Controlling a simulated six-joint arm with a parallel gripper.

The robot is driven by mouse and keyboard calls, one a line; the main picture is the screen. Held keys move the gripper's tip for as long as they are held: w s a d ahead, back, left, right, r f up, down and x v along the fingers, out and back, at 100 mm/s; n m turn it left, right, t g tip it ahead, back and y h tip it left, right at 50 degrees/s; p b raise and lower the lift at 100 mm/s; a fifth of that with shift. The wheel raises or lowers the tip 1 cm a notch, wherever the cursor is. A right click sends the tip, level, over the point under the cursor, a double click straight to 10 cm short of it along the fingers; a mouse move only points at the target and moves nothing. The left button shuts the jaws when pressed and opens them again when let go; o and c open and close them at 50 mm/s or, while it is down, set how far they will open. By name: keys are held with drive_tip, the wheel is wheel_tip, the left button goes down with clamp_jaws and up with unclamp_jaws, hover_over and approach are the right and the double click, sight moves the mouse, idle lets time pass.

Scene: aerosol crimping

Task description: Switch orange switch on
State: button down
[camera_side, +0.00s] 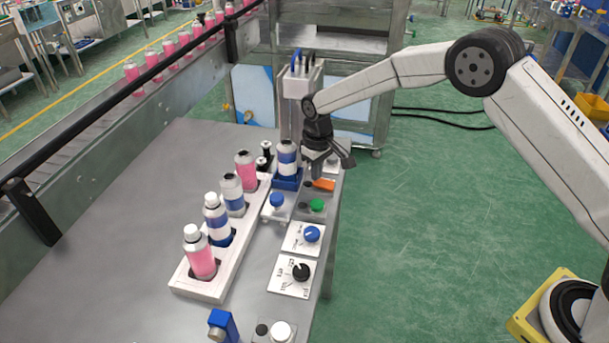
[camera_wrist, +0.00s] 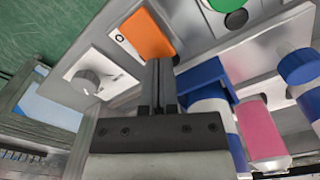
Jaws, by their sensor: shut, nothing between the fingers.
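The orange switch (camera_side: 324,185) is on the panel along the table's right side, just in front of my gripper. In the wrist view the orange switch (camera_wrist: 148,35) is a rocker in a pale frame, with a round mark on the frame's left end. My gripper (camera_side: 338,160) is above the panel, close behind the switch. In the wrist view my gripper (camera_wrist: 159,64) is shut and empty, with its fingertips by the lower edge of the orange rocker. I cannot tell whether they touch it.
A green button (camera_side: 316,205) sits in front of the switch; blue (camera_side: 312,234) and black (camera_side: 301,272) knobs follow. A bottle in a blue holder (camera_side: 287,183) stands close left of my gripper. A white rack (camera_side: 196,284) holds several bottles. A grey knob (camera_wrist: 88,82) is beside the switch.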

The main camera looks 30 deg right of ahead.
sight(322, 182)
drive_tip(key=shift+f, duration=0.6)
idle(1.1)
drive_tip(key=shift+r, duration=0.15)
drive_tip(key=shift+r, duration=2.7)
drive_tip(key=shift+r, duration=0.1)
drive_tip(key=shift+r, duration=2.4)
drive_tip(key=shift+s, duration=0.1)
drive_tip(key=s+d+m+t, duration=0.1)
drive_tip(key=s+d, duration=0.2)
drive_tip(key=s, duration=0.6)
drive_tip(key=s+d+f+m, duration=0.1)
drive_tip(key=s+d, duration=0.2)
drive_tip(key=s, duration=0.6)
drive_tip(key=s+d+f+m+t, duration=0.1)
drive_tip(key=s+d, duration=0.2)
drive_tip(key=s, duration=0.6)
drive_tip(key=shift+s+d+t, duration=0.3)
drive_tip(key=shift+s+d, duration=0.05)
